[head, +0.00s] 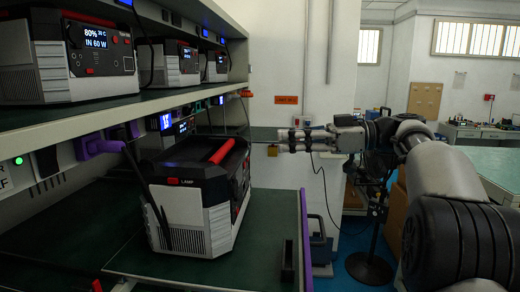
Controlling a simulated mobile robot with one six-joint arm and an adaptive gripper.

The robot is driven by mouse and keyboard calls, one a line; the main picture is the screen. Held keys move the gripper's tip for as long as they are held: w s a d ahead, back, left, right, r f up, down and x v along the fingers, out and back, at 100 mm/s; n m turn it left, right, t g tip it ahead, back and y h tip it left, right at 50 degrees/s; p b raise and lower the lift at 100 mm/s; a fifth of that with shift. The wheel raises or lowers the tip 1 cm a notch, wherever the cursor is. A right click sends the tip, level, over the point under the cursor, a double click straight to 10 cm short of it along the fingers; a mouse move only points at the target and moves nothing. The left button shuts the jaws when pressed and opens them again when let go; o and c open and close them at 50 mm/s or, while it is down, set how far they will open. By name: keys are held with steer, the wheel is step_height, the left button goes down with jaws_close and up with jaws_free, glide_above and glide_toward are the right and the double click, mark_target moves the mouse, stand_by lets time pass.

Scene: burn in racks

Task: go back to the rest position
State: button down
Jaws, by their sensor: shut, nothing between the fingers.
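My gripper (284,141) is at mid-picture in the head view, pointing left, with its fingers together and nothing seen between them. Its tip is beside the upper right side of a white and black power station (205,205) with a red-striped handle, and I cannot tell whether they touch. My arm reaches in from the right, roughly level. The power station stands upright on a green pull-out shelf (130,262) in the lower rack bay.
More power stations stand on the upper shelf (130,103), one (70,55) with a lit display. A purple plug (100,146) with a black cable is at left. A white pillar (300,60) stands behind my gripper. A green-topped bench (495,165) is at far right.

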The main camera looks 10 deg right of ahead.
steer(key=s+a+f+m+h, duration=0.1)
steer(key=a, duration=0.1)
steer(key=s+a+f+m+h, duration=0.1)
steer(key=s+a+f+m, duration=0.1)
steer(key=a, duration=0.1)
steer(key=s+a+f+m+h, duration=0.1)
steer(key=a+m, duration=0.1)
steer(key=a, duration=0.1)
steer(key=shift+s+f+g+h, duration=0.25)
steer(key=shift+s+g+h, duration=0.05)
steer(key=shift+g, duration=0.1)
steer(key=s+a+f+m+g+h, duration=0.1)
steer(key=s+f+m+h, duration=0.25)
steer(key=s+f, duration=0.55)
steer(key=s+a+f+m+h, duration=0.25)
steer(key=s+f+h, duration=0.35)
steer(key=s, duration=0.4)
steer(key=s+d+f+m+h, duration=0.2)
steer(key=s+d+f, duration=0.3)
steer(key=s+f, duration=0.4)
steer(key=shift+d+f+m+t+h, duration=0.25)
steer(key=shift+d+m+t+h, duration=0.15)
steer(key=shift+m, duration=0.1)
